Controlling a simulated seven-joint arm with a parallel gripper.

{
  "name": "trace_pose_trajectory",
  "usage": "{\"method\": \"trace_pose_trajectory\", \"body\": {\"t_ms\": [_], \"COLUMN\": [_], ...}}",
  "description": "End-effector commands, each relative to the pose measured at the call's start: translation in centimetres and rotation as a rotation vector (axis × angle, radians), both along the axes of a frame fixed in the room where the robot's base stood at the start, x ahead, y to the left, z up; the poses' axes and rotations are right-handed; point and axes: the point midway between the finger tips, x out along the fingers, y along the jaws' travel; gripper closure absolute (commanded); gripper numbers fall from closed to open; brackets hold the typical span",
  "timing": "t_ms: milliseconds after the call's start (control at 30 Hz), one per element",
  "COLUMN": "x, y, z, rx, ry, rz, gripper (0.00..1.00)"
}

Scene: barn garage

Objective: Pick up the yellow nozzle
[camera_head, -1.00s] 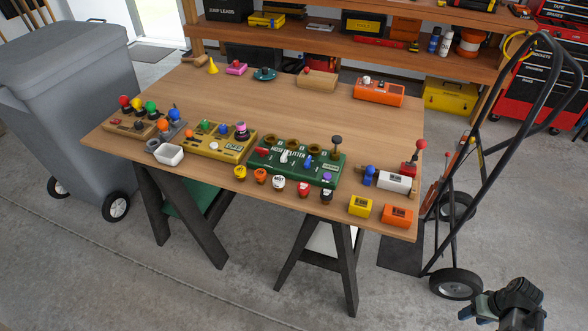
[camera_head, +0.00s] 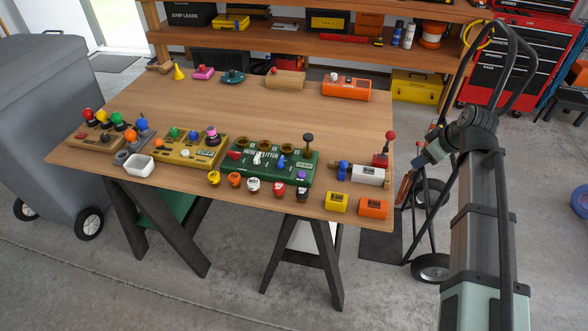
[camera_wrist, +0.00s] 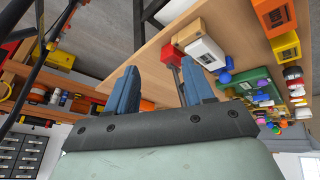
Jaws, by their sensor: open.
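A small round yellow nozzle (camera_head: 214,178) stands at the left end of a row of coloured caps near the table's front edge, in front of the green hose splitter board (camera_head: 272,165). A yellow cone (camera_head: 179,72) stands at the table's back left. My gripper (camera_head: 420,160) is off the table's right edge, well to the right of the yellow nozzle. In the wrist view its two blue fingers (camera_wrist: 160,72) are apart with nothing held between them. I cannot make out the yellow nozzle surely in the wrist view.
Orange (camera_head: 234,180), white (camera_head: 254,186), red (camera_head: 279,190) and black (camera_head: 302,194) caps stand close by. A yellow box (camera_head: 336,202) and an orange box (camera_head: 373,208) sit at the front right. A hand truck (camera_head: 430,266) stands right of the table.

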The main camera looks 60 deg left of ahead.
Motion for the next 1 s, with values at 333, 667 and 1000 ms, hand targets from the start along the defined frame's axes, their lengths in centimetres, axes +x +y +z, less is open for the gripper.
{"method": "trace_pose_trajectory", "body": {"t_ms": [333,667,1000], "x": [-8.4,-19.4,-32.7], "y": [10.5,18.7,25.2], "z": [7.0,5.2,3.1], "rx": [0.045,0.004,-0.037], "ry": [-0.031,0.060,0.130], "rz": [0.105,0.011,-0.103], "gripper": [0.48,0.48,0.48]}}
